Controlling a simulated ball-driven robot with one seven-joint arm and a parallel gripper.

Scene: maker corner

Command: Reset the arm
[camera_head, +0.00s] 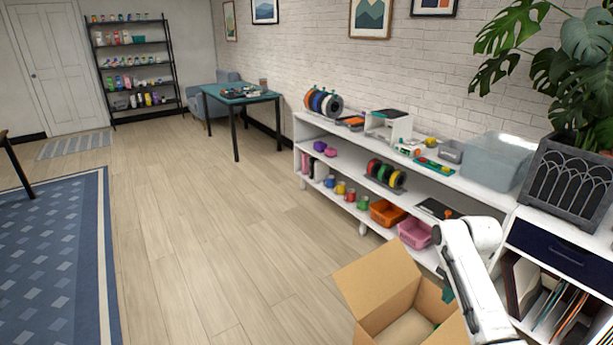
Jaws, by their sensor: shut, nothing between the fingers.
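My white arm (473,275) rises from the bottom right edge and bends at a rounded joint at its top. It stands in front of the white shelf and beside the right side of an open cardboard box. My gripper cannot be made out in this view. A small teal piece shows at the left edge of the arm; I cannot tell what it belongs to.
The open cardboard box (378,280) is close to my arm, flaps spread. A long white shelf (340,130) with spools, bins and a clear tub (497,160) runs along the wall. A plant in a dark planter (568,182) stands right.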

